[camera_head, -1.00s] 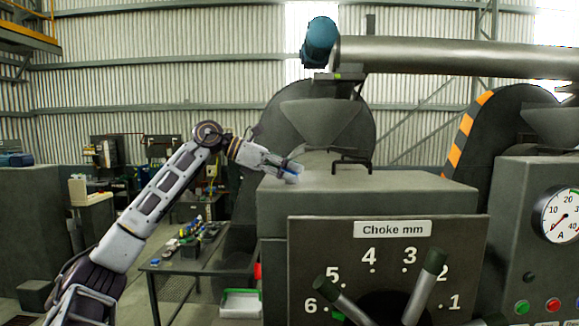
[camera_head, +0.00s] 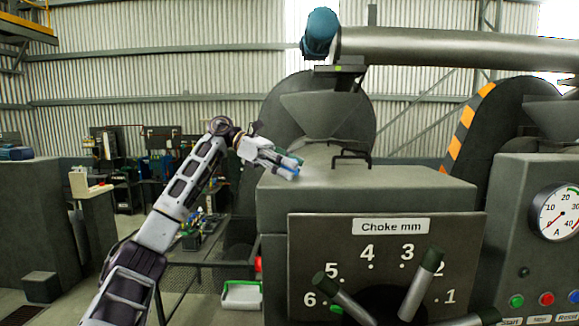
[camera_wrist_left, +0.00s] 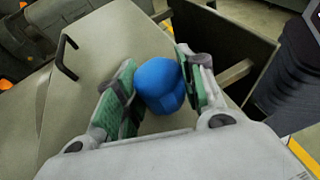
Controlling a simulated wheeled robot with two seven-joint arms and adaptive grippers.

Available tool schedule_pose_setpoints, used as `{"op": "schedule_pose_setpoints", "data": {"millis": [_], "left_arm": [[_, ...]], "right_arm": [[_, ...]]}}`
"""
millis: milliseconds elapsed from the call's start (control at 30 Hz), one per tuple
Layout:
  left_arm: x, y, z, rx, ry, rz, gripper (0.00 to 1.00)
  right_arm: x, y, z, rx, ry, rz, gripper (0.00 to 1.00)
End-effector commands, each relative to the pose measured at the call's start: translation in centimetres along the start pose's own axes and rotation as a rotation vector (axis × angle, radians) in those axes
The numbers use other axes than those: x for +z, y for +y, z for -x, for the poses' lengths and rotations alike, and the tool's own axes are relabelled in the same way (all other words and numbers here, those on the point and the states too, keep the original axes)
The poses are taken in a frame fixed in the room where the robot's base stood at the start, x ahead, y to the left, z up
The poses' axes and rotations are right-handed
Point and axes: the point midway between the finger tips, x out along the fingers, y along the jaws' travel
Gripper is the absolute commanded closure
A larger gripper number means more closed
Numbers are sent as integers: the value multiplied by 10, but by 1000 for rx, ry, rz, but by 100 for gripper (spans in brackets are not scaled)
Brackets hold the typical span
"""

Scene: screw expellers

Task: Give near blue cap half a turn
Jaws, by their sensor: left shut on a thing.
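The blue cap (camera_wrist_left: 159,84) sits on the grey machine top in the left wrist view, between the green pads of my left gripper (camera_wrist_left: 158,88). The gripper is shut on it, with a pad against each side. In the head view, the left gripper (camera_head: 283,166) is at the left edge of the machine's top cover, and a little of the blue cap (camera_head: 287,174) shows beside its fingers. My right gripper is not in view.
The grey machine housing (camera_head: 390,185) has a black handle (camera_head: 352,158) on top. Its front carries a "Choke mm" panel (camera_head: 340,250) with green-gripped levers (camera_head: 424,280). A gauge (camera_head: 558,212) is at right.

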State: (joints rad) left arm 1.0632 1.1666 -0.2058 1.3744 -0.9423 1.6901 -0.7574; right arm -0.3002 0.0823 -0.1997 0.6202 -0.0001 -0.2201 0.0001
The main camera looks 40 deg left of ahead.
Motion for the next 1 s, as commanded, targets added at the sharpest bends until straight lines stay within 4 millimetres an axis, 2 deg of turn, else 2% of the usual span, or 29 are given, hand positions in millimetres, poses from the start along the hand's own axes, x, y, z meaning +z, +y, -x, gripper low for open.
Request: {"op": "schedule_pose_setpoints", "data": {"millis": [1000], "left_arm": [[1,0,1,-304,-2,-128,84]], "right_arm": [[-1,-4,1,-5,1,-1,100]]}}
